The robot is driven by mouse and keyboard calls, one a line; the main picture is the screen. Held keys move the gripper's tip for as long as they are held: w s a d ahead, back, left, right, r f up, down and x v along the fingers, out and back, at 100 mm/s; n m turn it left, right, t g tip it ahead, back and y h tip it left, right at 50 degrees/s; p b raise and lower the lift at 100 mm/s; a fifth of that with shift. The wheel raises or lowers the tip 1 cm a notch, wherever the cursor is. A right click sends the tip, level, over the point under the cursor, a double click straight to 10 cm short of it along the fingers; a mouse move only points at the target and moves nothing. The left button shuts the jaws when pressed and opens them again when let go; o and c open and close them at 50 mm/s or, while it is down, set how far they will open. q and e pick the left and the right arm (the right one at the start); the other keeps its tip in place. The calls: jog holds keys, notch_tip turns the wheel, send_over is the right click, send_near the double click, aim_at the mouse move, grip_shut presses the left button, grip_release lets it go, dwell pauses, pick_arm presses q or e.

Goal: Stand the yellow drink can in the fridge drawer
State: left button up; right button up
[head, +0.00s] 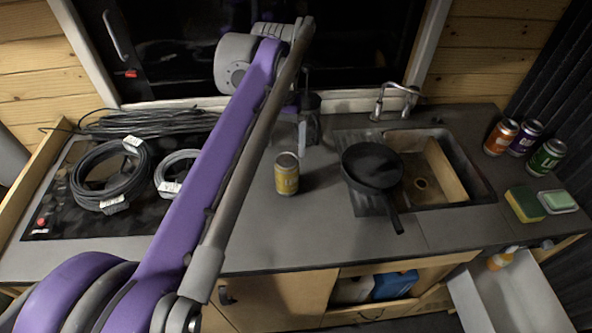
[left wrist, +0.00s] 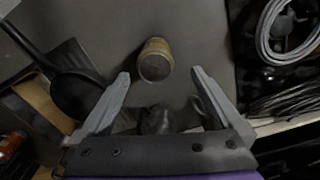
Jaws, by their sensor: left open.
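The yellow drink can (head: 286,174) stands upright on the grey counter, left of the frying pan. It also shows in the left wrist view (left wrist: 155,60), just beyond the fingertips and roughly centred between them. My left gripper (head: 309,138) is behind the can in the head view, partly hidden by my arm. In the left wrist view its two fingers (left wrist: 160,76) are spread wide with nothing between them. A pale open drawer (head: 512,293), likely the fridge drawer, is pulled out below the counter at the lower right. An orange-and-white item (head: 502,260) is inside it. My right gripper is not visible.
A black frying pan (head: 372,166) lies partly over the sink (head: 452,178). Orange (head: 501,137), purple (head: 525,138) and green (head: 547,156) cans stand at the right, behind sponges (head: 525,204). Cable coils (head: 110,176) lie on the left hob. Bare counter surrounds the yellow can.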

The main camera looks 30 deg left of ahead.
aim_at(284, 161)
pick_arm(q)
jog(key=shift+w+f, duration=0.15)
jog(key=shift+f, duration=0.05)
jog(key=f, duration=0.4)
jog(key=shift+d+f, duration=0.2)
jog(key=shift+f, duration=0.1)
jog(key=f, duration=0.5)
jog(key=shift+w+f+b, duration=0.35)
jog(key=shift+w, duration=0.05)
jog(key=shift+d, duration=0.1)
grip_shut()
